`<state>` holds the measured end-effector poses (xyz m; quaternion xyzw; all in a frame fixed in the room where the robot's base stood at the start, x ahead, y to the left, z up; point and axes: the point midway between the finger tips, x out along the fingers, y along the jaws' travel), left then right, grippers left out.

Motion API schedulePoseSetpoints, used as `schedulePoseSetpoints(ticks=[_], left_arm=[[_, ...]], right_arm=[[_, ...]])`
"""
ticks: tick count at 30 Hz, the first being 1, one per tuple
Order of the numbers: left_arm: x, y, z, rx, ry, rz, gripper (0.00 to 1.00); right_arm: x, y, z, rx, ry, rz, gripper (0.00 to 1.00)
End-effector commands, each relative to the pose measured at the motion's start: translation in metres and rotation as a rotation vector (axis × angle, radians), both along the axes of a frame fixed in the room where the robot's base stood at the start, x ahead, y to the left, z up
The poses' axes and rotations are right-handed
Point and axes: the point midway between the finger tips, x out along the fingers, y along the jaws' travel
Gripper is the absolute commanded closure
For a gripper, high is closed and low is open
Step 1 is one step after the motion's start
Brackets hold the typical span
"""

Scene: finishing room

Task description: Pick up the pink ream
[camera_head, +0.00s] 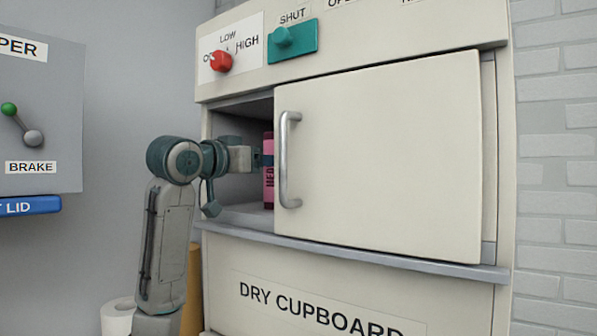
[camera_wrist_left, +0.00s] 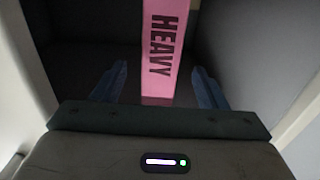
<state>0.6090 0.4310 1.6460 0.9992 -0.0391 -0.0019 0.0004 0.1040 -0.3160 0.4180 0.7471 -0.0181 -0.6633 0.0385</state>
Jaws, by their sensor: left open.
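The pink ream (camera_head: 268,184) stands upright inside the dry cupboard (camera_head: 350,262), just left of the sliding door's handle, and is partly hidden by the door. In the left wrist view the pink ream (camera_wrist_left: 163,50) shows the word HEAVY and stands between the fingers. My left gripper (camera_head: 262,160) reaches into the cupboard opening at the ream. In the left wrist view its two blue fingers (camera_wrist_left: 159,88) are apart, one on each side of the ream, with a gap on both sides. My right gripper is not in view.
The cupboard door (camera_head: 390,150) with its metal handle (camera_head: 287,160) covers the right of the opening, close to my gripper. A red knob (camera_head: 221,61) and teal switch (camera_head: 293,40) sit above. A white roll (camera_head: 118,316) and tan cylinder (camera_head: 192,290) stand below left.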

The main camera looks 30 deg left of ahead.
Motion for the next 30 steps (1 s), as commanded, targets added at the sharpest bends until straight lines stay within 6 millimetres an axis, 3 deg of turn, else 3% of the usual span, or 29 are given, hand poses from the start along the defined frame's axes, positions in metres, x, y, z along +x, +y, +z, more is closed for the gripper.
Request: schedulePoseSetpoints(ticks=[6,10,21,30], left_arm=[[0.035,-0.003,0.003,-0.002,0.003,-0.002,0.34],[0.044,-0.004,0.001,0.0,0.003,-0.001,0.34],[0.083,-0.006,0.005,-0.002,0.005,-0.001,0.34],[0.096,-0.007,0.001,0.001,0.001,0.0,0.34]], right_arm=[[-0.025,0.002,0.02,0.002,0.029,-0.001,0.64],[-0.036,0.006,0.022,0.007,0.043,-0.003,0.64],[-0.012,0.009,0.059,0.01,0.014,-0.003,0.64],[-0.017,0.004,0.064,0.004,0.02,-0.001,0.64]])
